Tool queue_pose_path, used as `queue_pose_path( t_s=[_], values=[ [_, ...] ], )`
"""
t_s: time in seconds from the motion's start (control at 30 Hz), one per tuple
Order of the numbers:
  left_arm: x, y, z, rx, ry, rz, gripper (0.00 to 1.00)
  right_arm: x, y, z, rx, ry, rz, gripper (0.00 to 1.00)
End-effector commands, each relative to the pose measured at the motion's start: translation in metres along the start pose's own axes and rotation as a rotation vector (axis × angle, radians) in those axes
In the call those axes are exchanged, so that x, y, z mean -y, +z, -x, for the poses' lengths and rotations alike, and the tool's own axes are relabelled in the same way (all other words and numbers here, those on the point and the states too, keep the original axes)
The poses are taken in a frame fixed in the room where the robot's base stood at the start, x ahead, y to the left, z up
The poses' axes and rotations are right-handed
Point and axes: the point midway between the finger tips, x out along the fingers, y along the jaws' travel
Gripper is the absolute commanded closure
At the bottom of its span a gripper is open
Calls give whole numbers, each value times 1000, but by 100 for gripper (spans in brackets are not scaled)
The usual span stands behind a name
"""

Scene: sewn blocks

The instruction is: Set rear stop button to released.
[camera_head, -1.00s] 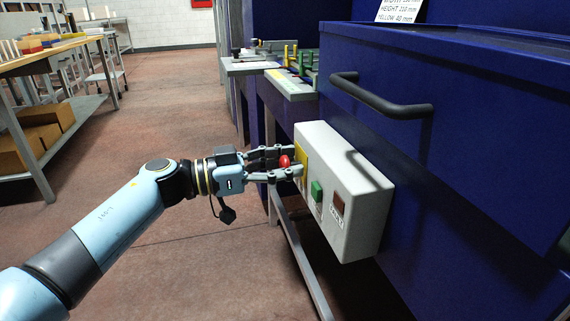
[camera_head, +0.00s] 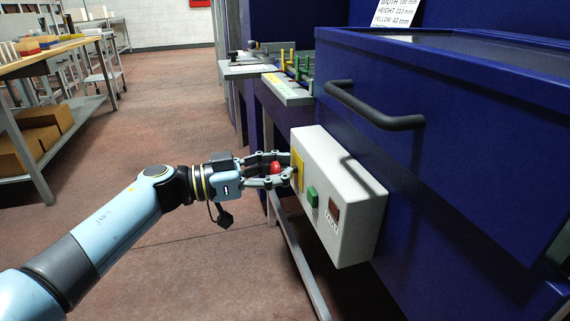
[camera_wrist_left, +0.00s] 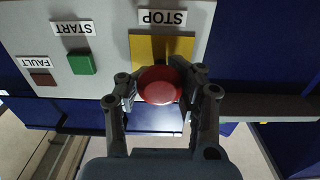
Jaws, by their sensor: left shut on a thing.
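The red stop button (camera_head: 276,168) sits on a yellow plate (camera_head: 297,168) on the grey control box (camera_head: 345,208). My left gripper (camera_head: 279,169) has its fingers on both sides of the red button and is shut on it. In the left wrist view the red button (camera_wrist_left: 159,85) shows between the two fingers, below the STOP label (camera_wrist_left: 162,17). Part of the button's base is hidden by the fingers. My right gripper is not in view.
A green START button (camera_head: 312,196) and a dark red FAULT lamp (camera_head: 333,209) are on the same box. A black handle (camera_head: 375,108) sticks out of the blue machine (camera_head: 470,140) above it. The floor (camera_head: 150,240) at left is open.

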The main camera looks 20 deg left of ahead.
Motion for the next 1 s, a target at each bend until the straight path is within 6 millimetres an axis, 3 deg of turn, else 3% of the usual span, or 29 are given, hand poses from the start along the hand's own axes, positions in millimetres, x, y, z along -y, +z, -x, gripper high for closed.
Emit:
queue_pose_path(
  t_s=[0.07,0.3,0.33,0.6,0.87,1.0],
  values=[
    [1,-1,9,9,0,2,100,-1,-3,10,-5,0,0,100],
    [0,4,11,11,0,4,100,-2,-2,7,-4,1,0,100],
    [0,4,11,11,0,4,74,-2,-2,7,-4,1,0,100],
    [0,3,9,8,0,3,38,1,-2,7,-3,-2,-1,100],
    [0,2,9,6,0,2,38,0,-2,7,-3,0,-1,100],
    [0,3,20,9,0,2,38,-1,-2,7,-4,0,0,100]
  ],
)
